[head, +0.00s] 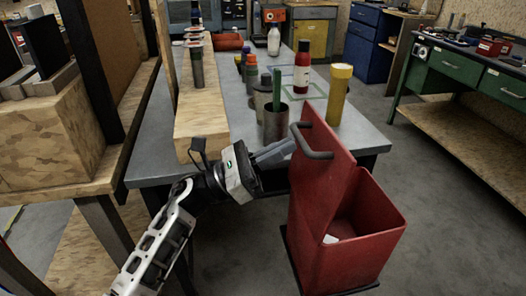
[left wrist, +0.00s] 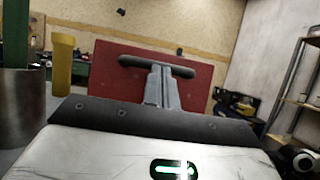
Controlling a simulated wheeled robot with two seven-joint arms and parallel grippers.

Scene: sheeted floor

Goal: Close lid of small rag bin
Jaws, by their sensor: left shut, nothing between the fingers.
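The small red rag bin (head: 352,262) stands on the floor in front of the grey table. Its red lid (head: 325,176) is raised and leans up and back, so the bin's inside shows with a small white piece in it. A dark bar handle (head: 312,143) is on the lid's outer face. My left gripper (head: 288,149) is shut and empty, its fingertips beside the handle, close to the lid. In the left wrist view the closed fingers (left wrist: 162,85) point at the lid (left wrist: 195,80), just under the handle (left wrist: 140,63); contact cannot be told. My right gripper is out of view.
The grey table (head: 228,107) behind the bin holds a metal cup (head: 276,124), a yellow cylinder (head: 339,95), a red bottle (head: 302,68) and a wooden beam (head: 200,110). A wooden shelf stands left. Floor right of the bin is clear up to the green workbench (head: 455,68).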

